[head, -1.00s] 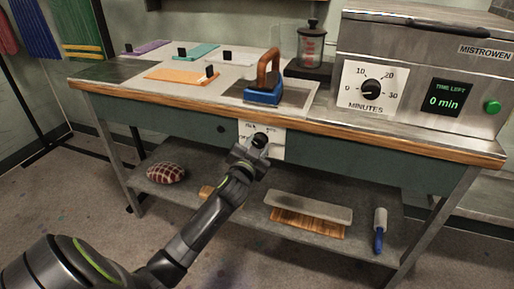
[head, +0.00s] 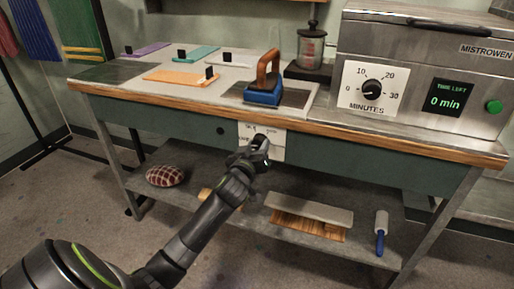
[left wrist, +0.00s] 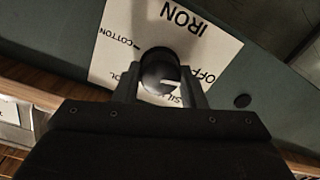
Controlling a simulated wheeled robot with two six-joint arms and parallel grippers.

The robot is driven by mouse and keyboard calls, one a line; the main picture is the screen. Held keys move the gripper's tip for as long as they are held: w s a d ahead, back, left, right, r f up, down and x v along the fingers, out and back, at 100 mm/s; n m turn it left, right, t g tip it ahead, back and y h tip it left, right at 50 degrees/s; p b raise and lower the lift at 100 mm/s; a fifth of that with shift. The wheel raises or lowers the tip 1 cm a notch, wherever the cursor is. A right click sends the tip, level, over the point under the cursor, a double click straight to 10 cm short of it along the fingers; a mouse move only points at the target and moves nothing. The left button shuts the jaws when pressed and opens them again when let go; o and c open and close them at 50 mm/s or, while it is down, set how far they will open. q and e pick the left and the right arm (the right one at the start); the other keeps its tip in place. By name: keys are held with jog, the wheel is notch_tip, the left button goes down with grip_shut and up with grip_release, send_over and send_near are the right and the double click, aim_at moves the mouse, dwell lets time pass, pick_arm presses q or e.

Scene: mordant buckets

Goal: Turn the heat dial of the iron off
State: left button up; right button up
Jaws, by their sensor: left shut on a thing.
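The iron (head: 264,92) has a blue body and a brown handle. It stands on the dark plate on the table top. Its heat dial is a dark round knob (left wrist: 158,66) on a white label (left wrist: 118,32) reading IRON, OFF, COTTON and other partly hidden words. The label also shows on the table's front apron in the head view (head: 276,146). My left gripper (head: 260,143) is at the label, its fingers shut on the dial from both sides, as the left wrist view (left wrist: 162,92) shows. A white mark on the knob lies toward the OFF side; its exact setting is unclear. My right gripper is out of view.
A steel machine with a minutes dial (head: 372,89) and green button (head: 493,107) stands at the table's right. The lower shelf holds a checked cushion (head: 165,175), a brush (head: 310,213) and a blue-handled roller (head: 381,232). A small dark knob (head: 220,130) sits left of the label.

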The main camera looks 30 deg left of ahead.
pick_arm(q)
jog(key=shift+f+n, duration=0.2)
jog(key=shift+n, duration=0.2)
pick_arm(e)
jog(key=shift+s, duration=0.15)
pick_arm(q)
jog(key=o, duration=0.9)
jog(key=shift+o, duration=0.4)
jog(key=shift+r, duration=0.1)
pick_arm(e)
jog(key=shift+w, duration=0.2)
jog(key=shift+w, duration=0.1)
pick_arm(q)
jog(key=p+v, duration=0.1)
jog(key=v, duration=1.6)
jog(key=shift+s, duration=0.25)
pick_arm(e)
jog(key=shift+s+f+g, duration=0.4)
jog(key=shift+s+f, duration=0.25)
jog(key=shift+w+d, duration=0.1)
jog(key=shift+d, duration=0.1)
